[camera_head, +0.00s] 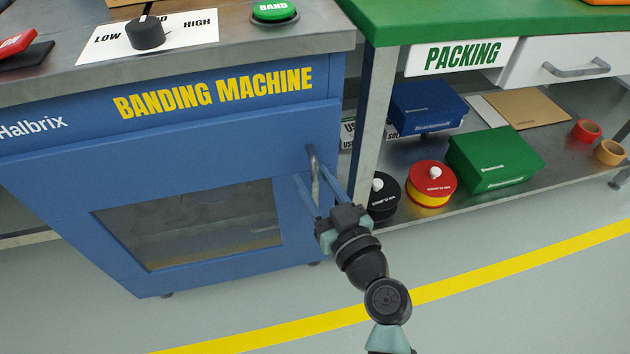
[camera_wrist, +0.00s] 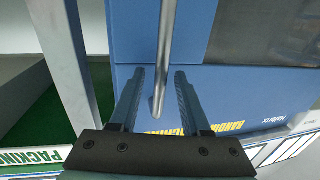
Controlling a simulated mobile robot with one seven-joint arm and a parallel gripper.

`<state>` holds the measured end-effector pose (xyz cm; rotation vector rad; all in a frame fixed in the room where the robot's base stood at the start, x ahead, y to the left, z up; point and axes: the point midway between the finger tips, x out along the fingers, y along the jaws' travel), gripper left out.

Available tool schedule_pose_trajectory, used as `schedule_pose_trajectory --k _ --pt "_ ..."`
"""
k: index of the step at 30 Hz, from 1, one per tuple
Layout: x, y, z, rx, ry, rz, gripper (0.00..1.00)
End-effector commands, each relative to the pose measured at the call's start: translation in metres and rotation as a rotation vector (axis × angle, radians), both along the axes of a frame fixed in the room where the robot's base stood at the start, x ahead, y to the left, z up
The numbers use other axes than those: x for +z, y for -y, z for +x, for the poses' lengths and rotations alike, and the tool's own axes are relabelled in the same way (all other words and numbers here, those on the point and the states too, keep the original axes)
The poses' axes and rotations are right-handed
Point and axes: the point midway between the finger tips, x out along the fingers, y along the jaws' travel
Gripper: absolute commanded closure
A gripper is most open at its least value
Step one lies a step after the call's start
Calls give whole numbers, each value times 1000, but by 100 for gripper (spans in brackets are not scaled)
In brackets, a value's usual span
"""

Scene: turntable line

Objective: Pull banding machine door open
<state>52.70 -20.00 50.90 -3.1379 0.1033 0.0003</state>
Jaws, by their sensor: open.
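The blue banding machine (camera_head: 70,172) stands at the left in the head view, its front door closed, with a dark window (camera_head: 190,225) in it. The door's metal bar handle (camera_head: 314,172) is upright near the door's right edge. My gripper (camera_head: 306,182) is at the handle with its two fingers apart. In the wrist view the handle (camera_wrist: 167,60) runs down between the open fingers of my gripper (camera_wrist: 160,74), with a gap visible on each side. I cannot tell exactly how deep the handle sits between the fingertips.
The packing bench (camera_head: 400,22) stands close to the right of the machine. Its lower shelf holds a blue box (camera_head: 428,105), a green box (camera_head: 495,158) and round tins (camera_head: 431,184). The grey floor (camera_head: 240,315) in front is clear, with a yellow line.

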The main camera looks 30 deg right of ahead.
Motion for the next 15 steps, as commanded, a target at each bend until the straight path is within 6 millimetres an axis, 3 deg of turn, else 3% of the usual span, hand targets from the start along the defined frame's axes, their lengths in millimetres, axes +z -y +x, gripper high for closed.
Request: schedule_pose_trajectory --k 6,14,15 --pt "0 0 0 0 0 0 53" --pt "0 0 0 0 0 0 98" --pt "0 0 0 0 0 0 100"
